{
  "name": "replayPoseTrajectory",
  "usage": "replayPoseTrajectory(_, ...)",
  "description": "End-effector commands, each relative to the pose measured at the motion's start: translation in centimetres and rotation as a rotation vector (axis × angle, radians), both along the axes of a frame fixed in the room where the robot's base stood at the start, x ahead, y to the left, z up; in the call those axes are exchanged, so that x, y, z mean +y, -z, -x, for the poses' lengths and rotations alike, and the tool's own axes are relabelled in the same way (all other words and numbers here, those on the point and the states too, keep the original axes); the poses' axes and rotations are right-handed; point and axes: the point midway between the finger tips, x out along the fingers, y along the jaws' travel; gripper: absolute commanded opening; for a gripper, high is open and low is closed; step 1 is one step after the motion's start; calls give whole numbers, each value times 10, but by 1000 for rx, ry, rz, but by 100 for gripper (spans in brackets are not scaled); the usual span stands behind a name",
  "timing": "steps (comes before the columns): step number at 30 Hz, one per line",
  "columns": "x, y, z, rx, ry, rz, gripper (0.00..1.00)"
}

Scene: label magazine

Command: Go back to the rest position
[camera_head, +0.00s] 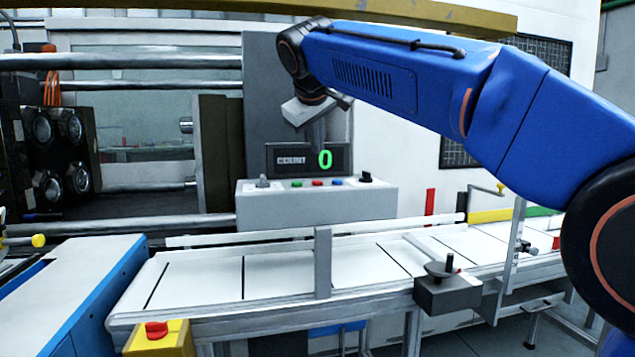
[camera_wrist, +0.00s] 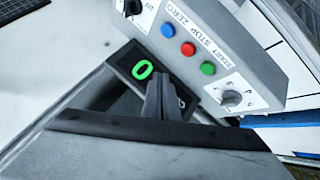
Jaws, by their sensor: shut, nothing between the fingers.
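My gripper (camera_head: 317,135) hangs from the end of my blue arm in the head view, in front of the counter display (camera_head: 290,160). In the wrist view my gripper's fingers (camera_wrist: 162,98) are together with nothing between them, and they cover part of the display (camera_wrist: 135,70). The display shows a green 0. Below it in the head view is a grey control box (camera_head: 310,208) with buttons and knobs. In the wrist view the box (camera_wrist: 215,25) carries the words START, STOP and ZERO beside blue, red and green buttons.
A white conveyor (camera_head: 290,270) with dark cross lines runs below the control box and looks empty. A red stop button (camera_head: 156,329) sits on a yellow box at its front left. A grey bracket with a crank (camera_head: 448,285) stands at its front edge. A yellow beam (camera_head: 420,12) crosses above my arm.

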Motion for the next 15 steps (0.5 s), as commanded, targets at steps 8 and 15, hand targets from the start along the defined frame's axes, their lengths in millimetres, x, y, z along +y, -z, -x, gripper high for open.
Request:
replayPoseTrajectory(8,0,0,0,0,0,0,0)
replayPoseTrajectory(15,-23,9,8,17,18,-9,0)
